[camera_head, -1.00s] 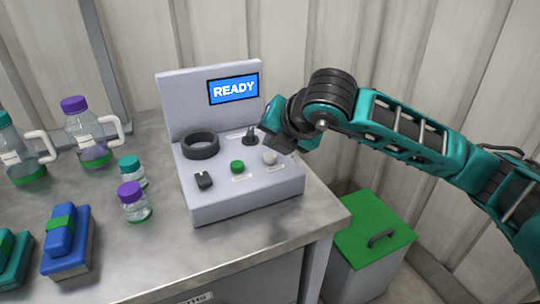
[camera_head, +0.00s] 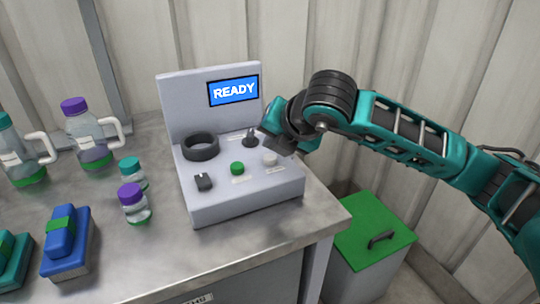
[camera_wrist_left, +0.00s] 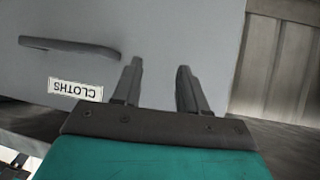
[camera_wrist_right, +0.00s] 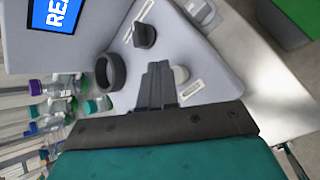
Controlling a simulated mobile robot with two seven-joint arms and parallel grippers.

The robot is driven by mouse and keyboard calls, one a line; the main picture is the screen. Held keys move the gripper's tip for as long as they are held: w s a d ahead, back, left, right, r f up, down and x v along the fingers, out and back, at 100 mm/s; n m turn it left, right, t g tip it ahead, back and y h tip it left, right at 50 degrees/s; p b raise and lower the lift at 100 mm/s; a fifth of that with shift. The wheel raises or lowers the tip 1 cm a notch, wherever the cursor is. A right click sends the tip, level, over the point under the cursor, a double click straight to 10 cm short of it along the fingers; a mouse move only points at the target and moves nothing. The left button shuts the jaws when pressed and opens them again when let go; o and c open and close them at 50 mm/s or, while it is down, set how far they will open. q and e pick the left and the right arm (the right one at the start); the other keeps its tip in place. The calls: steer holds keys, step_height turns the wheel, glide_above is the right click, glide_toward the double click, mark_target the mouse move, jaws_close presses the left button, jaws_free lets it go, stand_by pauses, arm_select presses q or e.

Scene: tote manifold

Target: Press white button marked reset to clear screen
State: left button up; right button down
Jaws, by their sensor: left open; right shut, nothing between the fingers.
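The white button (camera_head: 270,159) sits at the right of the grey console's (camera_head: 215,207) sloped top, with a small label below it that is too small to read. The screen (camera_head: 233,90) on the back panel is blue and reads READY. My right gripper (camera_head: 274,140) is shut and empty, just above and behind the white button. In the right wrist view its closed fingertips (camera_wrist_right: 158,66) appear beside the white button (camera_wrist_right: 182,74); I cannot tell whether they touch. My left gripper (camera_wrist_left: 159,68) is open and empty in front of a grey panel labelled CLOTHS.
The console also bears a green button (camera_head: 237,168), a black ring (camera_head: 200,146), a black switch (camera_head: 203,181) and a black knob (camera_head: 250,139). A green-lidded bin (camera_head: 365,225) stands at right.

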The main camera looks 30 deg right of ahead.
stand_by(0.7)
steer(key=shift+f, duration=0.1)
steer(key=shift+f+b, duration=0.25)
steer(key=shift+b, duration=0.3)
steer(key=shift+f+b, duration=0.1)
steer(key=shift+b, duration=0.2)
steer(key=shift+f+b, duration=0.5)
steer(key=shift+b, duration=0.15)
steer(key=shift+r, duration=0.1)
stand_by(0.5)
steer(key=shift+r+p, duration=0.35)
steer(key=shift+r, duration=0.45)
